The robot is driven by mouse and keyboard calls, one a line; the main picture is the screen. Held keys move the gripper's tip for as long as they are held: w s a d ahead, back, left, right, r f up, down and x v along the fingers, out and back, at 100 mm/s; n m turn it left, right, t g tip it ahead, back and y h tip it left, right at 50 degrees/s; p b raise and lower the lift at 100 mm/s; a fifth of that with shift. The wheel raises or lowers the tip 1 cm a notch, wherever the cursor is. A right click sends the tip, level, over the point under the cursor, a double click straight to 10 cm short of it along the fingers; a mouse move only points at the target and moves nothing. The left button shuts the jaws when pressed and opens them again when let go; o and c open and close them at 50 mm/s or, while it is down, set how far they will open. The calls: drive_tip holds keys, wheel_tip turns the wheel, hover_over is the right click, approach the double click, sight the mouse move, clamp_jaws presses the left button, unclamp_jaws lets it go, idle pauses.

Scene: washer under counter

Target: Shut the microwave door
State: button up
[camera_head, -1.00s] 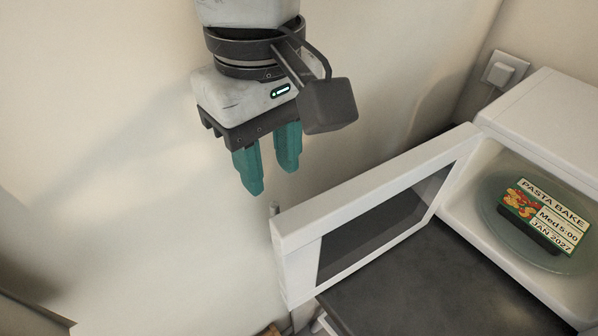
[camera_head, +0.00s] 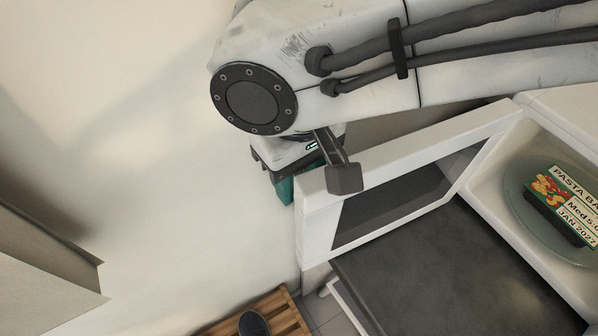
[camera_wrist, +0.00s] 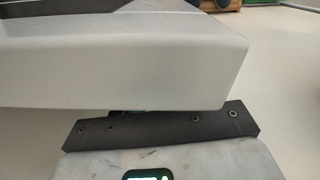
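The white microwave door (camera_head: 318,232) with its dark window stands wide open, jutting out to the left from the microwave (camera_head: 575,105). My gripper (camera_head: 286,190) is at the door's free end, on its far side. Only a bit of teal finger shows past the door's edge. In the wrist view the pale door (camera_wrist: 120,65) fills much of the picture and hides my fingers; only the dark gripper mount (camera_wrist: 165,128) shows below it. I cannot tell whether the gripper touches the door or how wide its fingers are.
A boxed pasta bake (camera_head: 565,200) sits on the glass turntable (camera_head: 520,200) inside the microwave. A dark countertop (camera_head: 450,270) lies below the door. A wooden slatted mat (camera_head: 290,318) is on the floor, and a pale cabinet-like block (camera_head: 45,265) stands at left.

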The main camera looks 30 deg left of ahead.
drive_tip(key=shift+c, duration=0.4)
clamp_jaws()
